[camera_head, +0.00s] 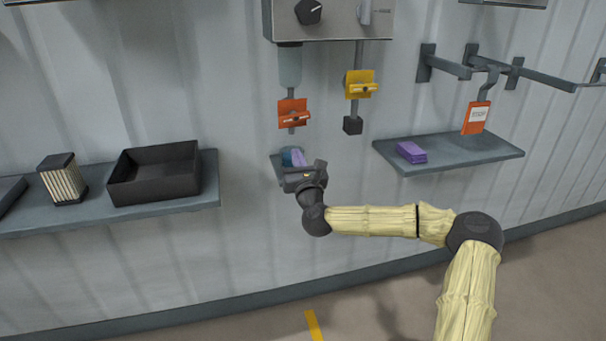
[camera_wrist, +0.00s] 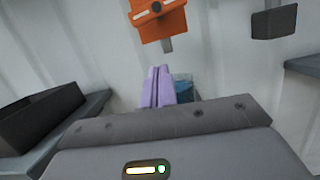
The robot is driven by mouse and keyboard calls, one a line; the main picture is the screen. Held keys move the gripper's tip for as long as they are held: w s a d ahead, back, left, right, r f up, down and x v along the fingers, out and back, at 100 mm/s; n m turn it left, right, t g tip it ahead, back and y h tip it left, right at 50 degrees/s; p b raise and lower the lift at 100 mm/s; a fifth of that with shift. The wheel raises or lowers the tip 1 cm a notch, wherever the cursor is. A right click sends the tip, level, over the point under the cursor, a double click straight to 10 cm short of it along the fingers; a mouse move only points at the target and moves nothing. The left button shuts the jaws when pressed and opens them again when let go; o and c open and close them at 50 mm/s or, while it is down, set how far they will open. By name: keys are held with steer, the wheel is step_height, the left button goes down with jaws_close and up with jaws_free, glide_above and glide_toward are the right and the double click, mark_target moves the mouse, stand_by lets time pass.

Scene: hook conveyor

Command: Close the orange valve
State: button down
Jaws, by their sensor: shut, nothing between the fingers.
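The orange valve (camera_head: 293,113) sits on a vertical pipe below a grey wall box. Its pale handle bar lies roughly crosswise in the head view. In the wrist view the orange valve (camera_wrist: 158,18) is at the top, partly cut off by the frame edge. My gripper (camera_head: 297,158) is shut and empty, with its lilac fingers together, below the valve and apart from it. The shut fingers also show in the wrist view (camera_wrist: 158,86). A bluish transparent container (camera_wrist: 183,88) is behind the fingers, partly hidden.
A yellow valve (camera_head: 360,84) hangs just right of the orange one, with a dark block (camera_head: 352,125) below it. A black bin (camera_head: 154,173) stands on the left shelf. Purple blocks (camera_head: 411,152) lie on the right shelf. An orange tag (camera_head: 476,117) hangs from a hook.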

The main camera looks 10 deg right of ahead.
steer(key=v, duration=0.5)
